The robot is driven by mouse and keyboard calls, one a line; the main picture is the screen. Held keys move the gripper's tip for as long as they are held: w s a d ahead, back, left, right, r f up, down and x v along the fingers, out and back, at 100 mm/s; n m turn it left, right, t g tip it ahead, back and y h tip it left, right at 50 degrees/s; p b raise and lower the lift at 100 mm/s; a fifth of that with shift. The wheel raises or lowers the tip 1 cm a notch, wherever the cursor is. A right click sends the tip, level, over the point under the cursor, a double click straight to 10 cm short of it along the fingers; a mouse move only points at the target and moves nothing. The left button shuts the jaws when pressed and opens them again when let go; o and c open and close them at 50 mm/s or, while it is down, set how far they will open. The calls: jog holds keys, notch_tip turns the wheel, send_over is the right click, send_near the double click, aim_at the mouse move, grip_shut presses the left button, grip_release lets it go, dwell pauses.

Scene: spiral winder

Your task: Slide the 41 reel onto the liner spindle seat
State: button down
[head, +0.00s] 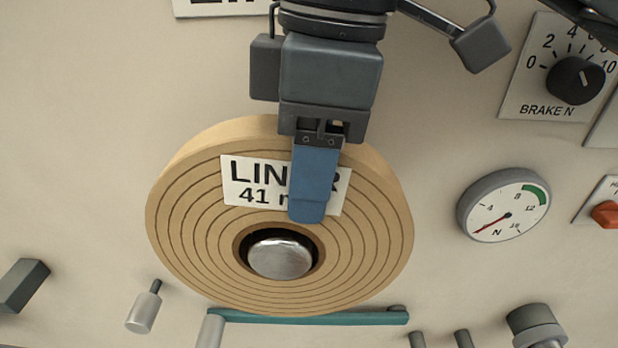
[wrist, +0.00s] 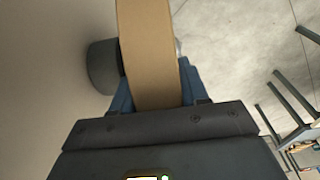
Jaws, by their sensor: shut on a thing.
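The tan 41 reel (head: 185,225) faces me in the head view, with a white label (head: 238,188) reading LINER and 41, partly covered by a blue finger. The bright round end of the liner spindle (head: 281,258) shows inside its dark bore, with the reel around it. My gripper (head: 308,212) comes from above and is shut on the reel's upper rim, one finger in front of its face. In the wrist view, the reel (wrist: 148,50) lies between both blue fingers. A dark grey round seat (wrist: 101,66) stands on the panel side; whether the reel touches it is hidden.
A teal bar (head: 310,317) runs just below the reel. A silver peg (head: 143,312) is at lower left and a grey block (head: 22,285) at far left. A round gauge (head: 503,205) and the brake knob (head: 575,80) are to the right.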

jog(key=shift+w+b, duration=0.35)
jog(key=shift+w, duration=1.35)
jog(key=shift+w+f, duration=0.15)
jog(key=shift+c, duration=2.4)
grip_release()
jog(key=shift+f, duration=0.1)
